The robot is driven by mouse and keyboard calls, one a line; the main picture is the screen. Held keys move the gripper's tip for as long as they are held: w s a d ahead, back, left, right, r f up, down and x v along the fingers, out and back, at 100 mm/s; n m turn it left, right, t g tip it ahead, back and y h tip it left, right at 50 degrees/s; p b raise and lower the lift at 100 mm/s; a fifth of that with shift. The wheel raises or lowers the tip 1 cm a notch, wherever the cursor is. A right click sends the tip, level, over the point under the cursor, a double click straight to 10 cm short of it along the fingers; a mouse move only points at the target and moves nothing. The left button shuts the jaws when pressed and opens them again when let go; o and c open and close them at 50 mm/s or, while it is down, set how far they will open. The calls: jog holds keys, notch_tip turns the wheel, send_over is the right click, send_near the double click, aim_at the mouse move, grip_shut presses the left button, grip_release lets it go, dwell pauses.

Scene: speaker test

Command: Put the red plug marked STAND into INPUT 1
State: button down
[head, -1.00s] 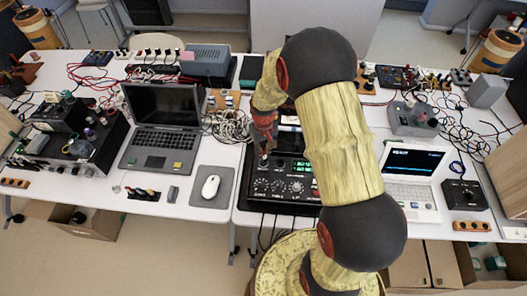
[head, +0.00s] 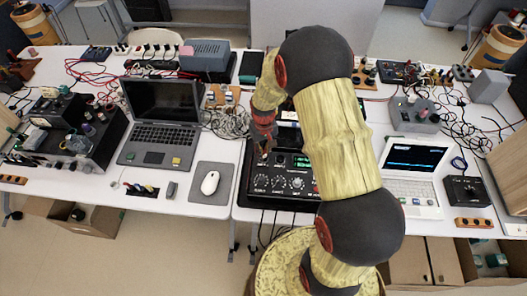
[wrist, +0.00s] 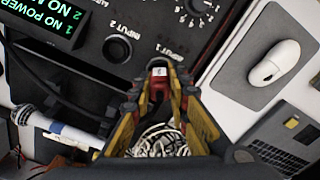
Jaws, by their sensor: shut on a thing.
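My gripper (wrist: 161,92) is shut on the red plug (wrist: 161,84), which has a white label too small to read. In the wrist view the plug is over the black mixer-like device (wrist: 140,15), just below the INPUT 1 lettering. The INPUT 1 socket is hidden behind the plug and fingers, so I cannot tell whether the plug touches or enters it. The round INPUT 2 socket (wrist: 117,48) is bare, left of the plug. In the head view my gripper (head: 264,153) is above the back left of the device (head: 283,190); the plug is not clear there.
A green-lettered display (wrist: 45,25) reads "1 NO POWER". A mouse (head: 209,183) on a grey pad and a dark laptop (head: 158,135) lie left of the device. Tangled cables (head: 228,121) lie behind. A white laptop (head: 412,175) stands right, beyond my arm.

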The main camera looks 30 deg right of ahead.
jog(key=shift+f, duration=0.25)
dwell(0.4)
jog(key=c, duration=1.6)
grip_release()
jog(key=shift+r, duration=0.15)
notch_tip(320, 180, up, 12)
jog(key=shift+f, duration=0.1)
